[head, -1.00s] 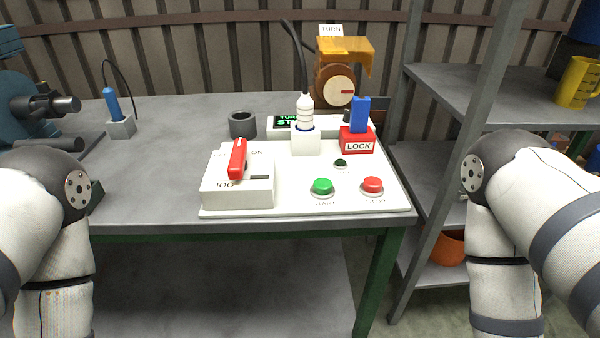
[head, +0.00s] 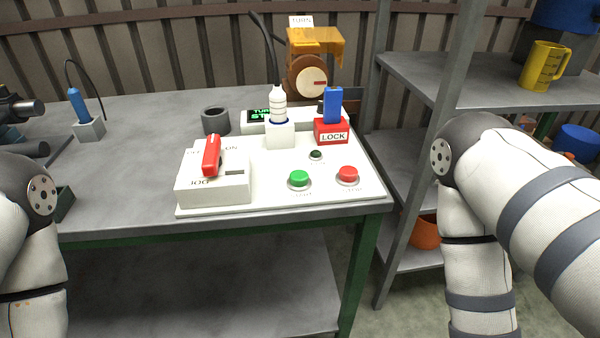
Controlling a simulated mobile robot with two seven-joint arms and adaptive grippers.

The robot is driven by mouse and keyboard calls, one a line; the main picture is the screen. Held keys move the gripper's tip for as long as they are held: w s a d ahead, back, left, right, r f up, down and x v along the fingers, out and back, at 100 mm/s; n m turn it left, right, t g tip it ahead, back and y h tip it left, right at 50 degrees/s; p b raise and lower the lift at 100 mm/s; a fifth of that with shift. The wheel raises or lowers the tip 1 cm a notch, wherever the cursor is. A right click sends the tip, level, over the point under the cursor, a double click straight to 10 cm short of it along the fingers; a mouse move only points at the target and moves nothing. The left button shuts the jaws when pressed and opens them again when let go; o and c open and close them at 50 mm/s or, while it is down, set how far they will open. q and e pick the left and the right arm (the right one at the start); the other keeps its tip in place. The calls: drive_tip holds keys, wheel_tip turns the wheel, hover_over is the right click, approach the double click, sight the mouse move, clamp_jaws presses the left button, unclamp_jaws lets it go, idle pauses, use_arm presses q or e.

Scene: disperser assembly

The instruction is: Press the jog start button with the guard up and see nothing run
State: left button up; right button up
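A green start button (head: 299,179) and a red stop button (head: 347,174) stand at the front right of a white control panel (head: 270,199) on the bench. A switch box (head: 213,188) at the panel's left carries a red lever (head: 211,156), with OFF, ON and JOG lettering partly hidden. An orange, see-through guard (head: 316,44) sits raised above a brown round part with a pale dial (head: 308,79). A small green-lit display (head: 259,115) is partly hidden. A blue piece stands in a red LOCK block (head: 332,131). Both my arms show at the sides, but neither gripper is in view.
A grey ring (head: 215,121) and a blue-handled tool in a holder (head: 84,115) stand on the bench left of the panel. A grey shelf (head: 490,88) at right holds a yellow jug (head: 543,66). The bench's left front is mostly clear.

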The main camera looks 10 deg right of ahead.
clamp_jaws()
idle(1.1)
